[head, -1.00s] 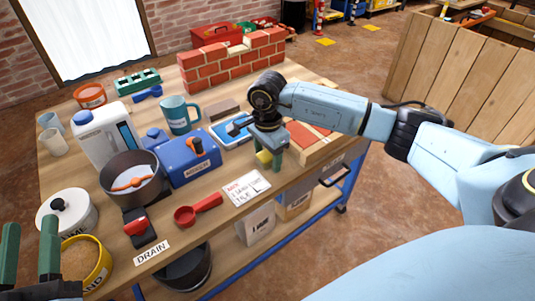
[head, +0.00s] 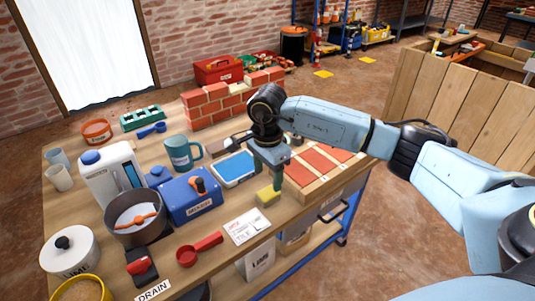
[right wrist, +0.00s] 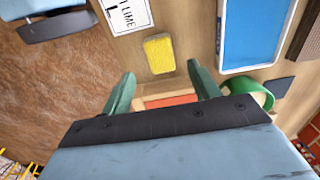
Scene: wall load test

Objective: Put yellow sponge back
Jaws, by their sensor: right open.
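The yellow sponge (head: 267,196) lies on the workbench top, beside the white paper card (head: 247,227) and close to the bench's front edge. In the right wrist view the sponge (right wrist: 158,54) is whole and clear, just beyond the fingertips and between their lines. My right gripper (head: 270,180) hangs right above and behind the sponge. Its green fingers stand apart with nothing between them in the right wrist view (right wrist: 161,86). A tray with a blue surface (head: 235,168) lies behind and left of the sponge. My left gripper is out of view.
A wooden tray of red tiles (head: 320,168) lies right of my gripper. A blue mixer box (head: 190,196), a teal mug (head: 181,152) and a red scoop (head: 200,249) stand left. A low brick wall (head: 225,104) stands behind. Bare bench shows around the sponge.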

